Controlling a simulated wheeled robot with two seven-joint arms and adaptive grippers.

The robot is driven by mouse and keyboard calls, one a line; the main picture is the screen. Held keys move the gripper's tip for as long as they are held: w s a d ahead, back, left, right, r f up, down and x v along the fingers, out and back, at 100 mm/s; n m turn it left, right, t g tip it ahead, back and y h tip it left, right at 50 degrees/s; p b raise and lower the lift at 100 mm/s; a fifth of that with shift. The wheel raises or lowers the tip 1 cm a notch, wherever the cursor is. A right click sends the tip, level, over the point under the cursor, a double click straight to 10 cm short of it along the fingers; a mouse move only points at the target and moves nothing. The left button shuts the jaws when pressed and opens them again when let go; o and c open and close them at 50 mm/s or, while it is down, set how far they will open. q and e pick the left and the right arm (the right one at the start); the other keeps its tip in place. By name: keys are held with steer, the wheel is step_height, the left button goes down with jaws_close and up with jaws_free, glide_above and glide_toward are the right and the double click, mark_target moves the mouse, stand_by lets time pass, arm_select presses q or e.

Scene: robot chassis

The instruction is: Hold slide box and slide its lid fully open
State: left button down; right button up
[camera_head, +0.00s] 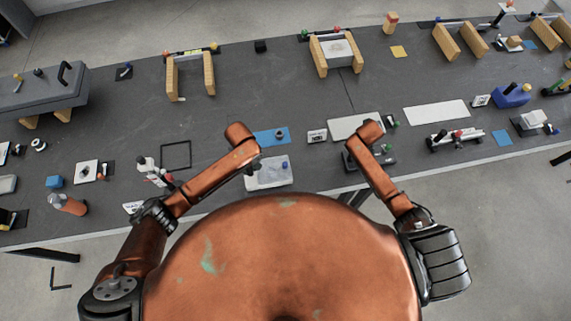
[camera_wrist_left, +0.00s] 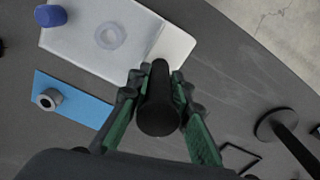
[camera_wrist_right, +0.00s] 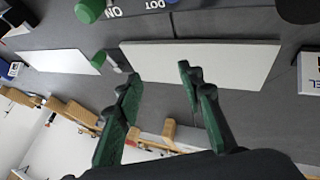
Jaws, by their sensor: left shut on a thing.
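The slide box (camera_head: 268,177) is a flat pale grey box at the table's front edge. It has a blue knob (camera_head: 284,164) at one end. In the left wrist view the box (camera_wrist_left: 85,38) shows a ring mark on top and a lighter strip (camera_wrist_left: 172,45) at its near end. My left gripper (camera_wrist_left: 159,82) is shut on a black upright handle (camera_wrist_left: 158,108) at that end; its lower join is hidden. My right gripper (camera_wrist_right: 158,80) is open and empty, with a white plate (camera_wrist_right: 220,60) ahead of its fingers.
A blue mat (camera_head: 272,136) lies behind the slide box. A small white sign (camera_head: 317,136) and a white plate (camera_head: 355,126) are to its right. A black square frame (camera_head: 176,156) lies left. The table's middle has bare room.

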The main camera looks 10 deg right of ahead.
steer(key=w+a+r+n+g+y, duration=0.1)
steer(key=a, duration=0.7)
steer(key=w+a+r+n+y, duration=0.1)
steer(key=a+y, duration=0.1)
steer(key=a, duration=0.6)
step_height(320, 180, up, 7)
steer(key=n+g+y, duration=0.2)
steer(key=n+g, duration=0.3)
steer(key=n, duration=0.3)
glide_above(286, 164)
step_height(286, 164, down, 12)
steer(key=shift+r, duration=0.25)
steer(key=shift+c, duration=0.5)
jaws_close()
